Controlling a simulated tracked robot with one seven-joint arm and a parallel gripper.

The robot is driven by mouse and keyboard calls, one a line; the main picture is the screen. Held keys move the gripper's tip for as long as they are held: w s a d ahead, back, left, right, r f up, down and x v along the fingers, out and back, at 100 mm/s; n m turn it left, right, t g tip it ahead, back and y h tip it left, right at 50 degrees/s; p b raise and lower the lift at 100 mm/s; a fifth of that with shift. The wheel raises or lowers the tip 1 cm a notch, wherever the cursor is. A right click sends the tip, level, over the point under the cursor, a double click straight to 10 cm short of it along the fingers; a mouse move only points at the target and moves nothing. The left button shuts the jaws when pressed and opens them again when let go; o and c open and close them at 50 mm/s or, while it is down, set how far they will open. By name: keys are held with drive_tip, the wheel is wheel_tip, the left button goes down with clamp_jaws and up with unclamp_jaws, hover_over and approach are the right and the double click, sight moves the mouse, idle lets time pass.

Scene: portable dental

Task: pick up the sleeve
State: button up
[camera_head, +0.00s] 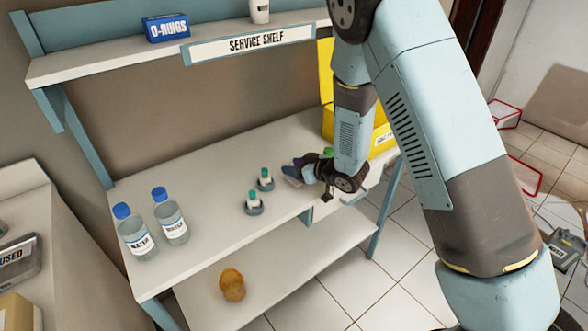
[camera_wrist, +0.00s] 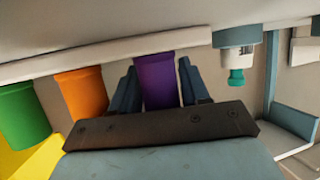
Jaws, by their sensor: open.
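Three plain coloured cylinders that look like sleeves show in the wrist view, where the picture appears upside down: a purple one (camera_wrist: 158,82), an orange one (camera_wrist: 83,95) and a green one (camera_wrist: 22,115). My gripper (camera_wrist: 157,66) is open, with one dark blue finger on each side of the purple sleeve. I cannot tell whether the fingers touch it. In the head view my gripper (camera_head: 303,171) is low over the right end of the white bench (camera_head: 225,178), and my gripper and arm largely hide the sleeves there.
Two small teal-capped vials (camera_head: 254,204) (camera_head: 265,180) stand on the bench left of my gripper. Two water bottles (camera_head: 136,235) (camera_head: 171,218) stand further left. A yellow bin (camera_head: 384,138) is behind my arm. The service shelf (camera_head: 110,62) overhangs the back. An orange-brown object (camera_head: 232,286) sits on the lower shelf.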

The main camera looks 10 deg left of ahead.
drive_tip(key=shift+c, duration=0.2)
drive_tip(key=c, duration=0.7)
drive_tip(key=shift+o, duration=0.2)
drive_tip(key=shift+r, duration=0.15)
